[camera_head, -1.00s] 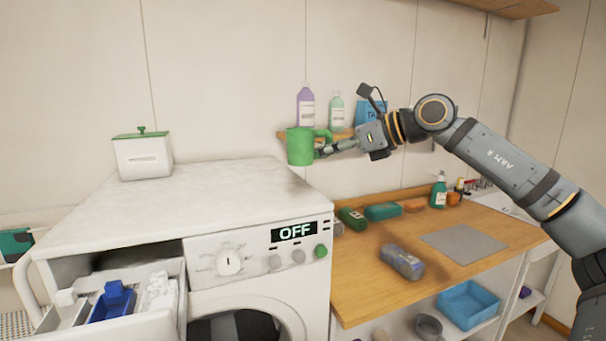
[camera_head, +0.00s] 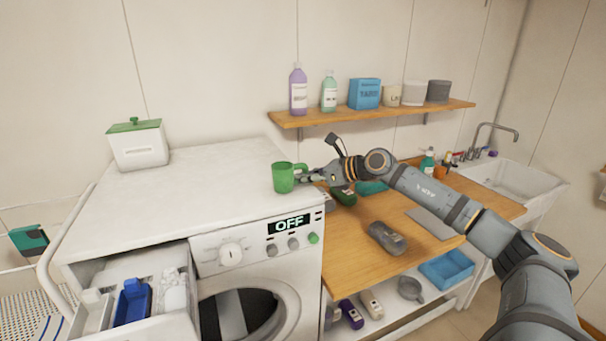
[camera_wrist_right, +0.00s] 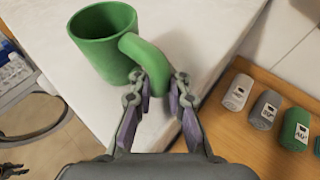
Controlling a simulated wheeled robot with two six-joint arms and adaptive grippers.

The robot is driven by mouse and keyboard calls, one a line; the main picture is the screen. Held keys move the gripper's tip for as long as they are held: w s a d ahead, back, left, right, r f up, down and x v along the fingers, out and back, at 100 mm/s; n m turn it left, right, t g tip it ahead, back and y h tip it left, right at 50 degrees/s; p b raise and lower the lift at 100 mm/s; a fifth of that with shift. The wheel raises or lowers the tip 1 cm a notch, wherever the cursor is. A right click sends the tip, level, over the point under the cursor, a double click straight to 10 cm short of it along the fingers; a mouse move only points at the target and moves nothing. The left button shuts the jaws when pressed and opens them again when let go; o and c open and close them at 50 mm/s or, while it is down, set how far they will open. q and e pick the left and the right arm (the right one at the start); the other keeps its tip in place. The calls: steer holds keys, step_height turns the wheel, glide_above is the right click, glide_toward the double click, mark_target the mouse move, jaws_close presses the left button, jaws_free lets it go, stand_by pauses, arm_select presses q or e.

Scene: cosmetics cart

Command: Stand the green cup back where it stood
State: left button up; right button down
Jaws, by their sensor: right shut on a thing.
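The green cup (camera_head: 284,178) is upright at the right edge of the white washing machine top (camera_head: 200,185). My right gripper (camera_head: 309,174) is shut on the cup's handle, coming from the right. In the right wrist view the cup (camera_wrist_right: 100,45) shows its open, empty inside, and my right gripper's fingers (camera_wrist_right: 158,88) are on either side of its handle. The cup looks at or very near the machine top; I cannot tell whether its base touches. My left gripper is not in view.
A white box with a green lid (camera_head: 138,147) stands at the back left of the machine. The detergent drawer (camera_head: 135,300) is pulled out. A shelf (camera_head: 380,116) with bottles and boxes hangs behind. Bottles lie on the wooden counter (camera_head: 365,270). The machine top's middle is clear.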

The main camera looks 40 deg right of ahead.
steer(key=shift+f, duration=0.1)
steer(key=shift+f, duration=0.15)
steer(key=c, duration=1.3)
jaws_free()
steer(key=shift+r, duration=0.3)
